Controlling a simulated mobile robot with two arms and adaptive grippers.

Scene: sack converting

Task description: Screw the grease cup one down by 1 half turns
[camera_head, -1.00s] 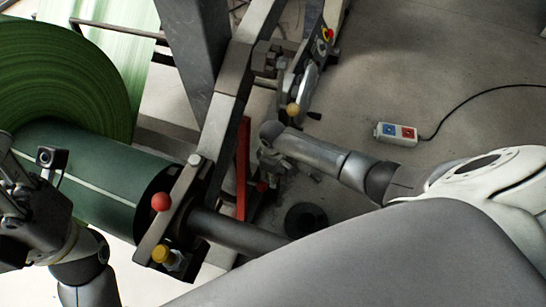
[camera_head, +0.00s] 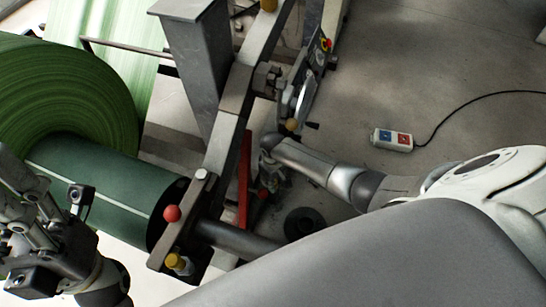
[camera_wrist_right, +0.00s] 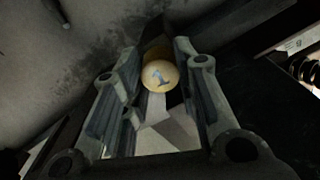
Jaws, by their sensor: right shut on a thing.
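Grease cup one (camera_wrist_right: 160,75) is a cream-yellow round cap marked "1", seen end-on in the right wrist view. My right gripper (camera_wrist_right: 158,80) has its two fingers on either side of the cup and is shut on it. In the head view my right gripper (camera_head: 268,160) is low beside the machine frame, and I cannot make out the cup there. My left gripper (camera_head: 22,195) is at the left edge, in front of the green roll, away from the cup; its finger opening is unclear.
A green roll (camera_head: 60,85) and dark roller end (camera_head: 110,190) are at left. A red ball knob (camera_head: 171,213) and yellow cap (camera_head: 177,261) sit by the shaft. A handwheel (camera_head: 303,98) stands beyond my right gripper. A socket box (camera_head: 392,139) lies on open floor.

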